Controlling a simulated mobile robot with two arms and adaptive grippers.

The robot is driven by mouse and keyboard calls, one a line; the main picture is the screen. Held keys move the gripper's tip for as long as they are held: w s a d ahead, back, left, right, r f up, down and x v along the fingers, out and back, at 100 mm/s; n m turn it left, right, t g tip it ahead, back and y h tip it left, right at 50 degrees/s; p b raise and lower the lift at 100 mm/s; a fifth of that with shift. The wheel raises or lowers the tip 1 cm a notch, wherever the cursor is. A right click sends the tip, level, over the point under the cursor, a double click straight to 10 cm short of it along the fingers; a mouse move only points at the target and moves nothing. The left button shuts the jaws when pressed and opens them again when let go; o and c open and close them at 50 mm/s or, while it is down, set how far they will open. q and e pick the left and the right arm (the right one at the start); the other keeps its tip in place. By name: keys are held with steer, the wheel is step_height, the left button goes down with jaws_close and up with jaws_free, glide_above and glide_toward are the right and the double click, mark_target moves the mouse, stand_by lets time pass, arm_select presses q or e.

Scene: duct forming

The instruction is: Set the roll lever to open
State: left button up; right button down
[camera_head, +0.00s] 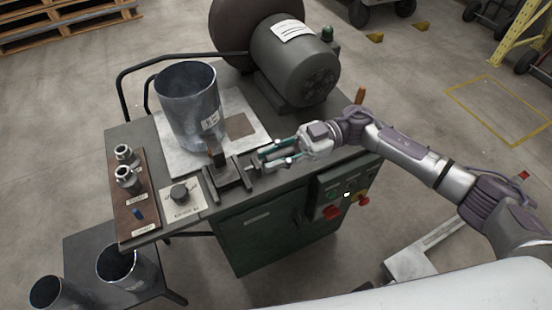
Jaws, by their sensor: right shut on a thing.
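My right gripper (275,156), with teal fingers, reaches in from the right, low over the bench top. Its jaws are shut on a small part at the right end of a dark metal fixture (232,178); the part is mostly hidden by the fingers. A short upright post with an orange-brown tip (211,148) stands at the fixture's left side. Another orange-brown handle (360,95) stands up behind my right arm. I cannot tell which of these is the roll lever. My left gripper is out of view.
A metal duct cylinder (188,108) stands on a pale plate behind the fixture. A motor (296,60) is at the back.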

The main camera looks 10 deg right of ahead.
steer(key=w+a+r+m+p, duration=0.1)
steer(key=w+a+r+m, duration=0.1)
steer(key=w+m, duration=0.3)
steer(key=shift+w+a+r+m+p, duration=0.2)
steer(key=shift+w+r+m+p, duration=0.15)
steer(key=shift+w, duration=0.9)
steer(key=c, duration=1)
jaws_free()
step_height(320, 180, up, 10)
